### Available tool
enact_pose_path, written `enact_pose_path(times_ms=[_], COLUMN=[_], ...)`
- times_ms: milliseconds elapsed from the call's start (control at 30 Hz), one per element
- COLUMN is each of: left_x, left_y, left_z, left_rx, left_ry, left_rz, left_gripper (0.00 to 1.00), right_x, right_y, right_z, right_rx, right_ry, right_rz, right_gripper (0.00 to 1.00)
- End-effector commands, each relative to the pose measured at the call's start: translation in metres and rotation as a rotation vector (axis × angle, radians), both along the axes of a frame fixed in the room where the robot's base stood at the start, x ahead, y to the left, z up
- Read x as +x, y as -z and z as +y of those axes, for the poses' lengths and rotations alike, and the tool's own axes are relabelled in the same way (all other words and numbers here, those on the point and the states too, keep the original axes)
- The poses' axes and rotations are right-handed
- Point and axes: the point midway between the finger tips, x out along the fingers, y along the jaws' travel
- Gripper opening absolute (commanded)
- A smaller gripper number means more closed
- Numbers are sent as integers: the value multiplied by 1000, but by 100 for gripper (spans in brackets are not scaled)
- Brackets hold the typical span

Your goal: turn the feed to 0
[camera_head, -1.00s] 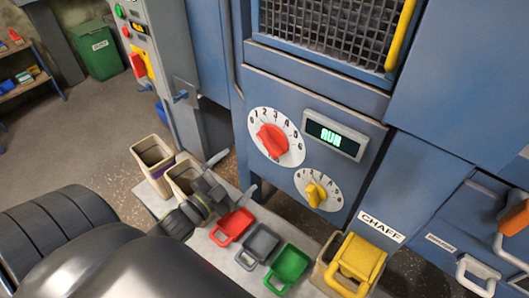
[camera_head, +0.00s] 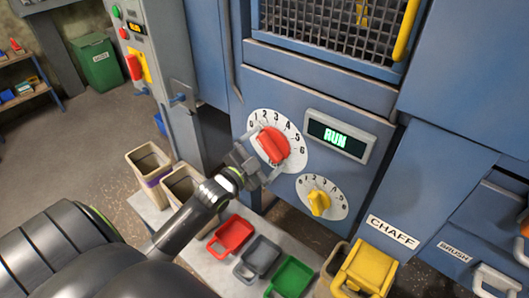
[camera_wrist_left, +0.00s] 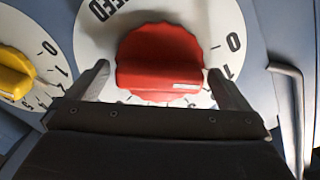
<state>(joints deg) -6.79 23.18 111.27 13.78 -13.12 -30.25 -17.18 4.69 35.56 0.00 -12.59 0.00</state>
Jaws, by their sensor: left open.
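The red feed knob (camera_head: 272,145) sits on a white dial plate (camera_head: 296,153) numbered from 0 to 6, on the blue machine panel. In the left wrist view the knob (camera_wrist_left: 160,62) fills the middle, with part of the word FEED above left. Its white mark is at the right end of its grip bar, pointing near the 1; the exact position is partly hidden by the finger. My left gripper (camera_head: 262,163) is open at the knob, with one finger (camera_wrist_left: 96,80) on each side of the bar. Contact cannot be told. My right gripper is not in view.
A smaller yellow knob (camera_head: 319,203) on its own dial is below right. A green RUN display (camera_head: 338,138) is above it. Red (camera_head: 231,236), grey (camera_head: 259,257) and green (camera_head: 290,277) scoops lie on a bench below, near two beige bins (camera_head: 150,162).

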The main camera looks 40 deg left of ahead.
Motion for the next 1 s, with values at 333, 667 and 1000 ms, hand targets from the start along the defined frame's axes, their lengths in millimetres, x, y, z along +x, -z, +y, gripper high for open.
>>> enact_pose_path(times_ms=[333,667,1000], left_x=[1,1,0], left_y=[0,0,0], left_z=[0,0,-1], left_rx=[0,-15,-371], left_ry=[-1,-1,-2], left_rz=[1,2,32], left_gripper=[91,61,61], right_x=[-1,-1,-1], right_y=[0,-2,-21], right_z=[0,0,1], right_rx=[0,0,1], right_ry=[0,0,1], right_rz=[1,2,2], right_gripper=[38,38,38])
